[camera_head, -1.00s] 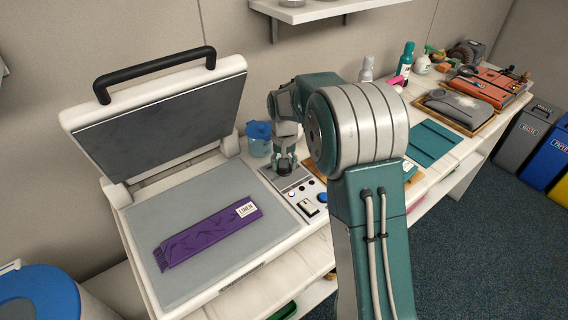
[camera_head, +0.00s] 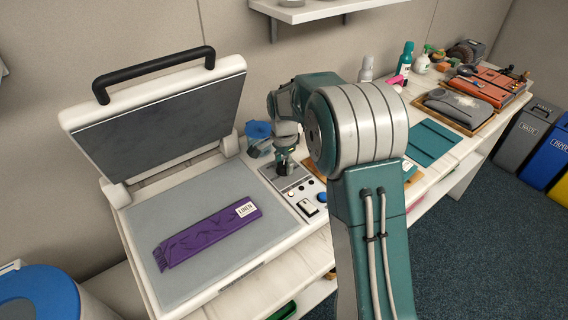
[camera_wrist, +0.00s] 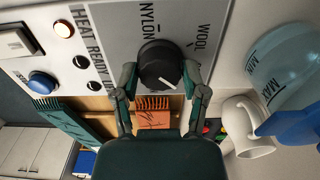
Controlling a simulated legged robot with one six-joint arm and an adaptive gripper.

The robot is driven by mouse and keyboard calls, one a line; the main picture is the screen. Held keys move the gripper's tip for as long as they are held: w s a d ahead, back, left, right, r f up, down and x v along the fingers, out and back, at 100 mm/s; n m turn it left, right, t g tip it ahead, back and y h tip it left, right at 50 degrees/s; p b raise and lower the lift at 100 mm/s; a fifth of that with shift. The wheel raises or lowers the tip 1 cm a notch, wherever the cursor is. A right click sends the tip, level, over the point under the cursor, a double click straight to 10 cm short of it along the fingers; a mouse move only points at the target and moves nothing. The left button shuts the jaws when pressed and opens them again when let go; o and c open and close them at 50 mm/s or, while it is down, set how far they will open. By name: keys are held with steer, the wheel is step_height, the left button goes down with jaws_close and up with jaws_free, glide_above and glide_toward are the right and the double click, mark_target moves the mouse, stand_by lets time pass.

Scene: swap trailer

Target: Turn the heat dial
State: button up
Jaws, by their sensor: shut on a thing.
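The black round heat dial (camera_wrist: 161,62) sits on the grey control panel (camera_wrist: 110,20), with NYLON and WOOL printed around it. My gripper (camera_wrist: 160,72) is shut on the dial, one finger on each side. The white pointer line on the dial slants toward the lower right of the wrist view. Another printed label near the dial is not readable. In the head view my gripper (camera_head: 284,166) is over the panel beside the press, and it hides the dial.
The heat press (camera_head: 190,186) stands open, with a purple cloth labelled LINEN (camera_head: 205,238) on its bed. A blue-lidded jug (camera_head: 258,143) stands close behind my gripper. A white switch (camera_wrist: 18,40) and a blue button (camera_wrist: 42,83) are also on the panel.

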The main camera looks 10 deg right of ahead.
mark_target(283, 164)
steer(key=m, duration=0.4)
steer(key=shift+s+a+f+m, duration=0.1)
steer(key=shift+s+f+m, duration=0.05)
steer(key=shift+f+m, duration=0.15)
steer(key=shift+r+m, duration=0.1)
steer(key=shift+m, duration=2.2)
steer(key=o, duration=1.2)
steer(key=shift+c, duration=0.2)
steer(key=shift+w+r, duration=0.1)
steer(key=shift+w, duration=0.1)
steer(key=shift+r, duration=0.15)
step_height(283, 164, up, 12)
steer(key=shift+f, duration=0.2)
steer(key=shift+a, duration=0.1)
